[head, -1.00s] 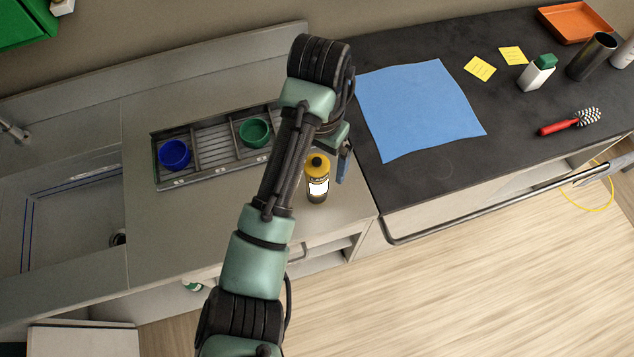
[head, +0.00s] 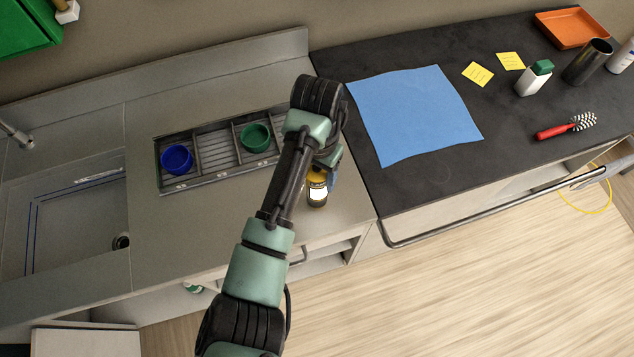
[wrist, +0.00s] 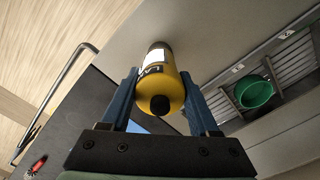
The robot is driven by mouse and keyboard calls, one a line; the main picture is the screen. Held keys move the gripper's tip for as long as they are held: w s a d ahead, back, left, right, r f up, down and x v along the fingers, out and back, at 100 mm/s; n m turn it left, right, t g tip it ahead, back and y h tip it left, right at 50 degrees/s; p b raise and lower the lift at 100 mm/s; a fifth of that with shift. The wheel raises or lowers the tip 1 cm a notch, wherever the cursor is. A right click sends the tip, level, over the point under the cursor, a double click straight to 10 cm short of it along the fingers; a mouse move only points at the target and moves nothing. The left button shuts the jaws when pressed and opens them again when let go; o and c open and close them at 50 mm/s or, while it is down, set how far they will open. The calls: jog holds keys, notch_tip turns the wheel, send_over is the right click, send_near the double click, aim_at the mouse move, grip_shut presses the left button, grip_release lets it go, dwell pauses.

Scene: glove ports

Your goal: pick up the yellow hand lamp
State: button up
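The yellow hand lamp (head: 317,194) stands upright on the grey counter, near its front edge. My arm hides part of its top in the head view. In the wrist view the lamp (wrist: 162,92) shows a yellow body, a black knob on top, a white label and a dark lower end. My gripper (wrist: 160,74) is open, with one blue finger on each side of the lamp. Any gap between fingers and lamp looks narrow, and I cannot tell whether they touch. In the head view my gripper (head: 328,178) is at the lamp's upper part.
A grey divided tray (head: 215,155) holds a blue cup (head: 176,159) and a green cup (head: 255,138), left of my arm. A sink (head: 80,225) is further left. A blue cloth (head: 415,115) lies on the dark counter to the right. A rail (head: 480,212) runs along the front.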

grip_shut()
